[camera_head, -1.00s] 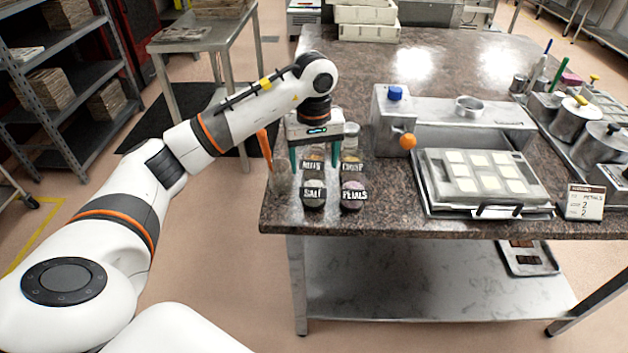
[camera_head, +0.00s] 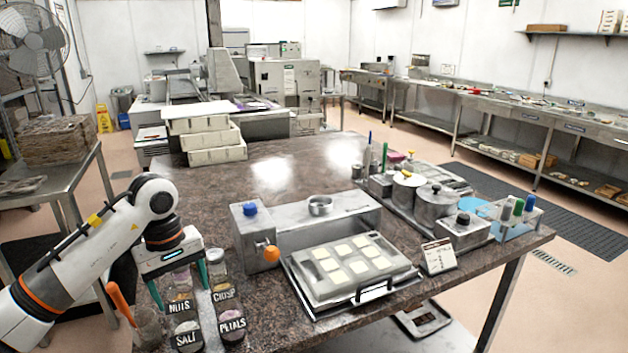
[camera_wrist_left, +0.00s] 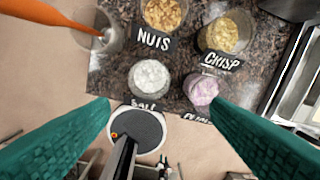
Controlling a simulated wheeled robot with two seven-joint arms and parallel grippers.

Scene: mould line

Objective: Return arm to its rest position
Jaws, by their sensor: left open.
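My left gripper (camera_head: 182,290) is open and empty above the jars at the table's near left corner. Its teal fingers also show wide apart in the left wrist view (camera_wrist_left: 160,112). Below it are the nuts jar (camera_wrist_left: 163,12), the crisp jar (camera_wrist_left: 224,32), the salt jar (camera_wrist_left: 149,77) and the petals jar (camera_wrist_left: 202,90), all with black labels. In the head view the salt jar (camera_head: 186,332) and petals jar (camera_head: 230,318) stand in the front row. Nothing is between the fingertips. My right gripper is not in view.
An orange-handled tool (camera_head: 121,303) stands in a clear container left of the jars. A metal machine with an orange knob (camera_head: 271,253) and a mould tray (camera_head: 352,268) lie to the right. White boxes (camera_head: 205,135) are stacked at the back. The dark tabletop (camera_head: 270,175) is clear behind the machine.

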